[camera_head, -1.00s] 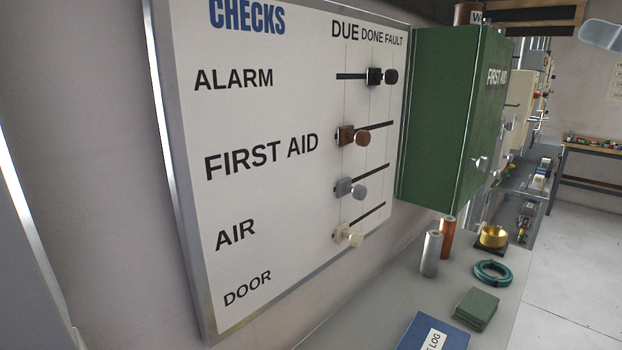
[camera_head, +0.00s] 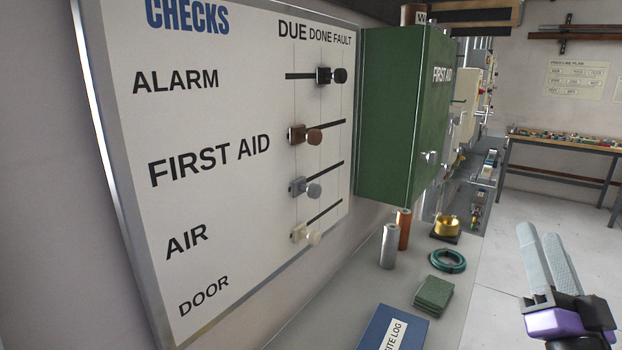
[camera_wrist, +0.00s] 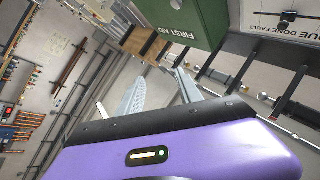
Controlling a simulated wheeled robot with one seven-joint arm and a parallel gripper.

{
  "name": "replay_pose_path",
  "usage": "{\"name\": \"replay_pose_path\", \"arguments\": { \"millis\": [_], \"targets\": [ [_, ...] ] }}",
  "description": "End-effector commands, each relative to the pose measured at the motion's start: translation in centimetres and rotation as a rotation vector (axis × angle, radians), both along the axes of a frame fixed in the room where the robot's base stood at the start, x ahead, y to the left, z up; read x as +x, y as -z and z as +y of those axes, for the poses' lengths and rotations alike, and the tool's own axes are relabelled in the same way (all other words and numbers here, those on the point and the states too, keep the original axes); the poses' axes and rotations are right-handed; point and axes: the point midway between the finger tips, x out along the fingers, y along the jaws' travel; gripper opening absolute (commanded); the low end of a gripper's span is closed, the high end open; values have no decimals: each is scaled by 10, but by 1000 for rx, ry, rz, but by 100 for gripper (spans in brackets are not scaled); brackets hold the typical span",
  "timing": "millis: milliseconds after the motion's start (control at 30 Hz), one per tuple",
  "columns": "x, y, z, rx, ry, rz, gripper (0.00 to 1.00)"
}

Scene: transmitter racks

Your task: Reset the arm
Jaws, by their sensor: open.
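My gripper (camera_head: 542,252) is at the lower right of the head view, with two grey fingers pointing up and a purple body below. It is open and holds nothing. It hangs in free air in front of the floor, to the right of the grey bench and apart from everything. In the wrist view my gripper (camera_wrist: 152,84) shows its two fingers spread, with the room appearing upside down beyond them.
The checks board (camera_head: 225,215) with several sliders is on the left wall. A green first aid cabinet (camera_head: 400,120) juts out beside it. The bench (camera_head: 330,315) below bears a blue log book (camera_head: 385,335), cylinders and a teal coil (camera_head: 447,261). Open floor (camera_head: 530,190) lies to the right.

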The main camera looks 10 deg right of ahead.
Motion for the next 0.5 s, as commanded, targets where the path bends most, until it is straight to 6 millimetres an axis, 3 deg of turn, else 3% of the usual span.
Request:
{"name": "replay_pose_path", "arguments": {
  "millis": [33,200,500],
  "targets": [
    [-9,23,10,9,14,30,42],
    [-43,78,40,-3,63,119,42],
    [-116,156,100,-89,75,313,42]
  ]
}}
